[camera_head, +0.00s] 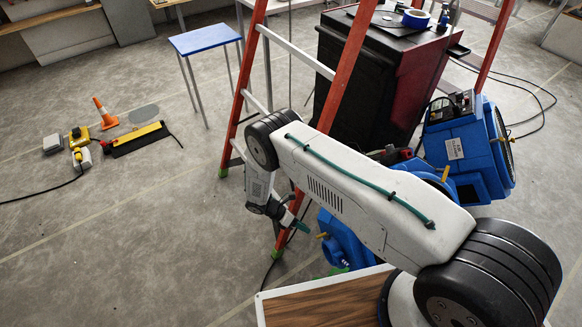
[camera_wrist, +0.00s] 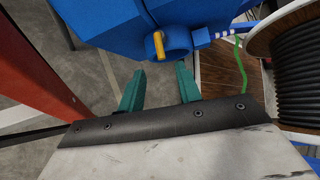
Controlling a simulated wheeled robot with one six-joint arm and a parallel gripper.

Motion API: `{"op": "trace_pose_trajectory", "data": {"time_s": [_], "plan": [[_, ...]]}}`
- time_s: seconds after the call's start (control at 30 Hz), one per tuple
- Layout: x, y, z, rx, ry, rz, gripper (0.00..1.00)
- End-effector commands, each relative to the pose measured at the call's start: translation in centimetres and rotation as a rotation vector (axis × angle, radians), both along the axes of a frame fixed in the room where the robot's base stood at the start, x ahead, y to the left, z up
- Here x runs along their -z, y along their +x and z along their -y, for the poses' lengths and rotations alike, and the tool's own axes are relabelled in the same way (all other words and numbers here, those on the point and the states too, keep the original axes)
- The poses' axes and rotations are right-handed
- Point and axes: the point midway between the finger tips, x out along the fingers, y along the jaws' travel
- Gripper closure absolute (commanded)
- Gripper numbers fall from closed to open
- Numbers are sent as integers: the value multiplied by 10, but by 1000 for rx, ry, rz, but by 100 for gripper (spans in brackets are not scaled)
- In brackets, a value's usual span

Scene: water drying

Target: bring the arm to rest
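My arm reaches across the right half of the head view, bent, with its wrist hanging down in front of the red ladder. My gripper (camera_head: 290,215) is at its lower end, close to the ladder leg. In the wrist view my gripper (camera_wrist: 160,90) shows two green fingers spread apart with nothing between them. A blue machine (camera_wrist: 120,25) with a yellow knob lies just beyond the fingertips; I cannot tell whether they touch it.
The red ladder (camera_head: 340,85) stands beside my wrist. Blue blowers (camera_head: 465,150) stand at the right and below my arm. A black cabinet (camera_head: 375,80) is behind. A cable reel (camera_wrist: 300,60) is at the right in the wrist view.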

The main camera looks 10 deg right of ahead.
Motion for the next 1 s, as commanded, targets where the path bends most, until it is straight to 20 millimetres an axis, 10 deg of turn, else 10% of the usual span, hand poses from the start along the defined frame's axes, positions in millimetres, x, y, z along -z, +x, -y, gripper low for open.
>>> {"op": "trace_pose_trajectory", "data": {"time_s": [0.3,0.43,1.0], "plan": [[0,-2,0,54,-28,50,66],[-9,-41,12,185,-117,78,66],[-231,-18,2,682,-230,372,66]]}}
